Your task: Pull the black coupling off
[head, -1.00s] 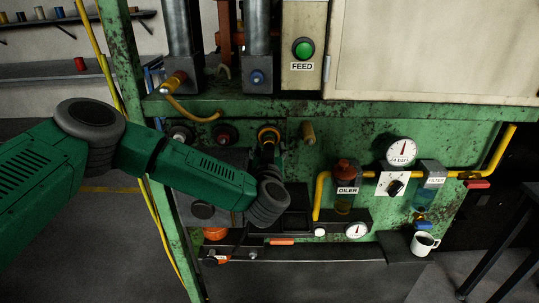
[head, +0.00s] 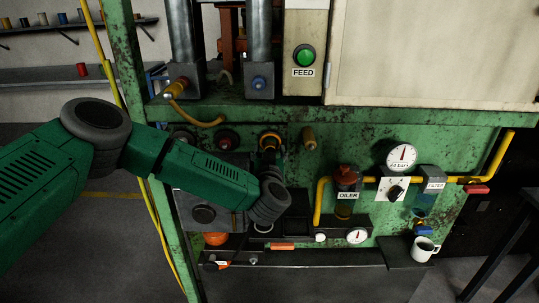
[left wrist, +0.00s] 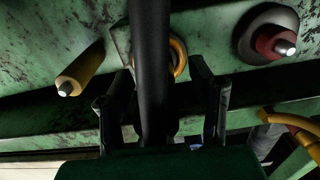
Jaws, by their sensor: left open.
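A black coupling with a black hose (left wrist: 152,60) runs down the middle of the left wrist view, in front of a yellow ring (left wrist: 179,57) on the green panel. The same orange-yellow ring (head: 270,139) shows in the head view, at the tip of my left arm. My left gripper (head: 269,160) is in front of that port. In the left wrist view my left gripper (left wrist: 165,80) is open, one finger on each side of the black piece, with gaps visible. Where coupling ends and hose begins is hard to tell. My right gripper is not in view.
A yellow peg (head: 309,138) and a red-capped fitting (head: 228,139) stick out on either side of the port. An oiler (head: 345,187), a gauge (head: 401,157) and yellow piping are to the right. A mug (head: 423,248) stands on a low shelf.

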